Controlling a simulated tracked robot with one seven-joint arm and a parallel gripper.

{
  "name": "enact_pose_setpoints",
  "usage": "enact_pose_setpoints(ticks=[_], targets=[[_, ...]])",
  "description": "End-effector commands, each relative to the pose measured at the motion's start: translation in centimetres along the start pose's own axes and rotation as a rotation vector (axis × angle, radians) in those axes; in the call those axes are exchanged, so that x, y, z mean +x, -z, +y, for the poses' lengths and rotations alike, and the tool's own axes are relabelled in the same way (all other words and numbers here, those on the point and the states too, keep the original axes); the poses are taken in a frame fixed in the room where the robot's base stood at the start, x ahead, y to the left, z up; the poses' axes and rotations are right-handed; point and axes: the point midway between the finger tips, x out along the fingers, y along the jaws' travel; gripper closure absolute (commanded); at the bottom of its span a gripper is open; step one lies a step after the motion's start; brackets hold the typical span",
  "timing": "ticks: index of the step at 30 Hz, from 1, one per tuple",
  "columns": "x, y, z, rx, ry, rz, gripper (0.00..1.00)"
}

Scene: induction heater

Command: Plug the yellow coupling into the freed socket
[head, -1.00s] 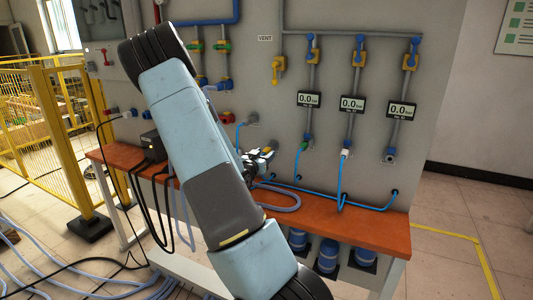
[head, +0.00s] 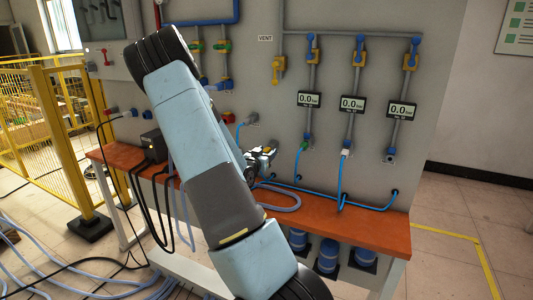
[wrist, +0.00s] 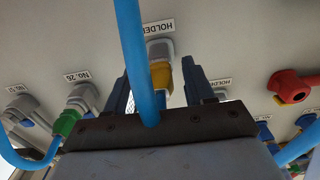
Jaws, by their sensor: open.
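The yellow coupling (wrist: 161,76) sits in a grey holder socket on the panel, under a label reading HOLDER, in the wrist view. My gripper (wrist: 155,71) is open, with one dark blue finger on each side of the coupling; whether either touches it I cannot tell. A blue hose runs up the picture in front of the coupling and partly hides it. In the head view my gripper (head: 263,156) is close to the panel, and my arm hides part of the area. A socket (head: 390,156) under the rightmost gauge shows no hose in it.
A green coupling (wrist: 66,123) with a blue hose is plugged in beside the gripper. A red fitting (wrist: 292,87) juts from the panel at right. The orange bench (head: 340,228) runs below the sockets, with blue hoses above it. A yellow fence (head: 60,140) stands at left.

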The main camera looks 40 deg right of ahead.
Motion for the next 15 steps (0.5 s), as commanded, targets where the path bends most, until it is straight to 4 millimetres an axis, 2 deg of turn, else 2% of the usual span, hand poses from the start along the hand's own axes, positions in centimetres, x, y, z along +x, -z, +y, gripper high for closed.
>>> enact_pose_setpoints(ticks=[15], targets=[[-0.01, -0.01, -0.01, 0.000, 0.000, 0.000, 0.49]])
